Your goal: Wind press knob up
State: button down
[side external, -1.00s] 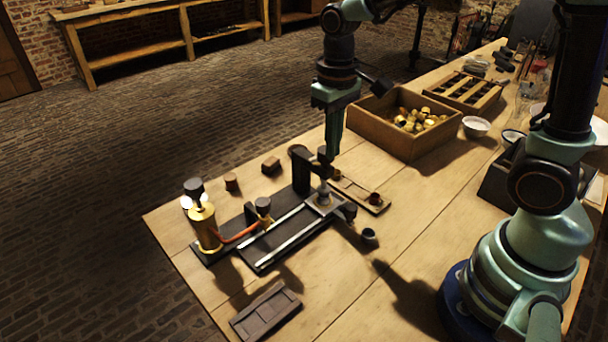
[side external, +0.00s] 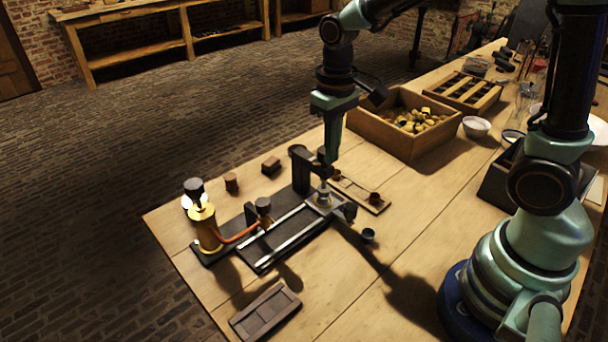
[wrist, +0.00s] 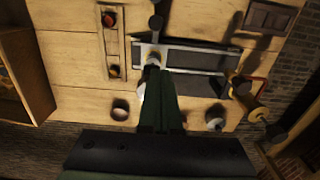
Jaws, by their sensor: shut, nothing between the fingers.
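The press stands on the bench with a dark upright and arm (side external: 308,168), above a pale metal plate and small plunger (side external: 324,195). The top of the press, by the arm's end, is largely hidden by my fingers, so I cannot make out a knob there clearly. A dark round knob (side external: 348,212) sits at the front right end of the base; it also shows in the wrist view (wrist: 155,22). My gripper (side external: 329,160) is shut and empty, pointing down at the end of the press arm. I cannot tell whether it touches.
A brass cylinder (side external: 206,228) with an orange tube stands left of the rails. A wooden crate (side external: 405,147) of brass pieces stands behind right. The front bench is mostly clear.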

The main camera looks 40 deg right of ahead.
jog(key=shift+w, duration=0.1)
dwell(0.3)
jog(key=shift+d, duration=1.15)
dwell(0.4)
notch_tip(320, 180, up, 6)
jog(key=shift+s+d, duration=0.15)
jog(key=shift+s, duration=0.25)
dwell(0.4)
